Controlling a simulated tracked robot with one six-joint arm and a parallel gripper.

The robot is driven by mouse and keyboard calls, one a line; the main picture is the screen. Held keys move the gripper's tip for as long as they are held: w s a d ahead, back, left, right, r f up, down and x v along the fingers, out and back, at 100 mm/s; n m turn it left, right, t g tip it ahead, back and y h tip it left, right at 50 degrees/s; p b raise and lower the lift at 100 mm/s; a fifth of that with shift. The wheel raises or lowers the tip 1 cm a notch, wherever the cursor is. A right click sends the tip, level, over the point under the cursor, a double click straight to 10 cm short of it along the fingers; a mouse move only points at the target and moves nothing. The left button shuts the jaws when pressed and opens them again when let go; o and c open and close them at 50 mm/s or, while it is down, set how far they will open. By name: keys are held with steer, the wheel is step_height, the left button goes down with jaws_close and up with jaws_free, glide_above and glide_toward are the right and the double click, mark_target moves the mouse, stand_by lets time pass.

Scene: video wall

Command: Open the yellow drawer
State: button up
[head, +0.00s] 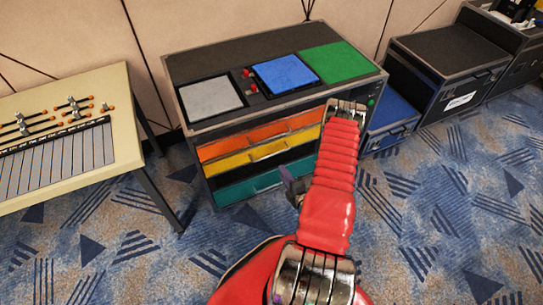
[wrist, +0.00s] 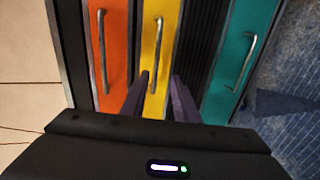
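The yellow drawer (head: 240,163) is in the dark cabinet, below the orange drawer (head: 220,148), and looks shut. In the wrist view, the yellow drawer (wrist: 156,100) runs up the picture with a silver bar handle (wrist: 157,52) in its middle. My gripper (wrist: 160,78) has two dark purple fingers, apart with nothing between them. Their tips lie over the yellow front, near the handle's lower end in the picture. I cannot tell how far they are from the handle. In the head view my red arm hides part of the cabinet front and most of the gripper.
A teal drawer (head: 250,188) sits lowest in the cabinet. Grey, blue and green panels lie on its top (head: 240,65). A table with sliders (head: 75,175) stands at left. Black cases (head: 450,55) and a blue drawer (head: 392,118) stand at right. Patterned carpet is clear in front.

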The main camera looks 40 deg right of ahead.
mark_target(271, 156)
steer(key=shift+s+a+r, duration=0.1)
steer(key=shift+s+r, duration=0.05)
steer(key=shift+s, duration=0.05)
stand_by(0.3)
steer(key=x, duration=1.3)
steer(key=shift+w+r, duration=0.2)
steer(key=shift+w, duration=0.25)
steer(key=shift+c, duration=0.7)
jaws_close()
steer(key=shift+f, duration=0.1)
